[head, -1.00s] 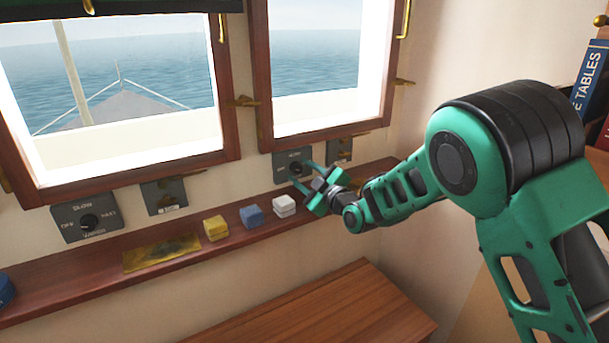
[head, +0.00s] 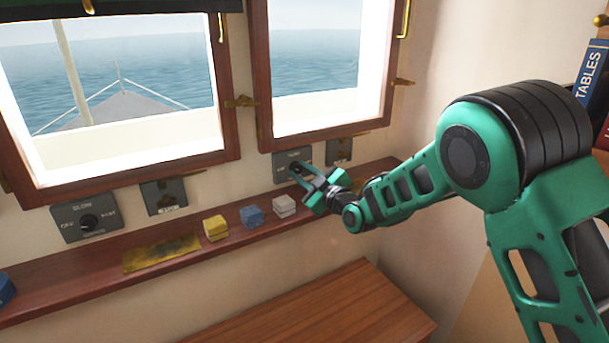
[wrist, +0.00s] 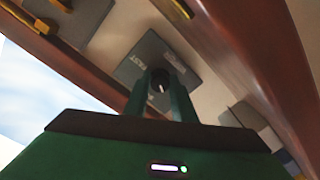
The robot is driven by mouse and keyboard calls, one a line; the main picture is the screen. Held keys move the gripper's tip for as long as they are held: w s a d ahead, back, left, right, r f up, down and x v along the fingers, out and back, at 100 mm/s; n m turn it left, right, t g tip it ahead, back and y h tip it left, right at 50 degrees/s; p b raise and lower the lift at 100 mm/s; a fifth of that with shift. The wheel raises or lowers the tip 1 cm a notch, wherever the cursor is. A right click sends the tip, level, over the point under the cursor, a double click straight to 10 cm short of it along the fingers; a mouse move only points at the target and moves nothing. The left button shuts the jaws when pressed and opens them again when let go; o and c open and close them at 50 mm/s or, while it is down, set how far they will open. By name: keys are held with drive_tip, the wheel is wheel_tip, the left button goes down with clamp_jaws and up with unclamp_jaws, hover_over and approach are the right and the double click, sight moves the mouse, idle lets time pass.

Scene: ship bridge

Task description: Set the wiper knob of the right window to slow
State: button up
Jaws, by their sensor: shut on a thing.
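The grey wiper panel (head: 281,157) of the right window is on the wall below that window, above the ledge. It also shows in the wrist view (wrist: 143,55). My gripper (head: 297,169) reaches it from the right. In the wrist view the two green fingers (wrist: 162,80) are close together on the dark knob (wrist: 161,86), which shows a pale pointer line between them. My gripper is shut on this knob. The fingers hide most of the knob in the head view. The panel's lettering is too small or blurred to read, so I cannot tell the setting.
The ledge (head: 70,285) under the windows holds white (head: 284,206), blue (head: 251,216) and yellow blocks (head: 216,228) and a brass plate (head: 161,253). The left window has a similar knob panel (head: 87,218). A switch box (head: 338,152) sits right of my gripper. A wooden surface (head: 330,310) lies below.

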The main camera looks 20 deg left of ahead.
drive_tip(key=m, duration=0.6)
drive_tip(key=shift+f, duration=0.1)
drive_tip(key=m, duration=0.6)
drive_tip(key=shift+s+a+m, duration=0.1)
drive_tip(key=shift+s+m, duration=0.05)
drive_tip(key=shift+m, duration=0.15)
idle(0.3)
drive_tip(key=o, duration=1.1)
drive_tip(key=shift+c, duration=0.2)
drive_tip(key=v, duration=1)
drive_tip(key=shift+s+d+f, duration=0.25)
drive_tip(key=shift+d, duration=0.05)
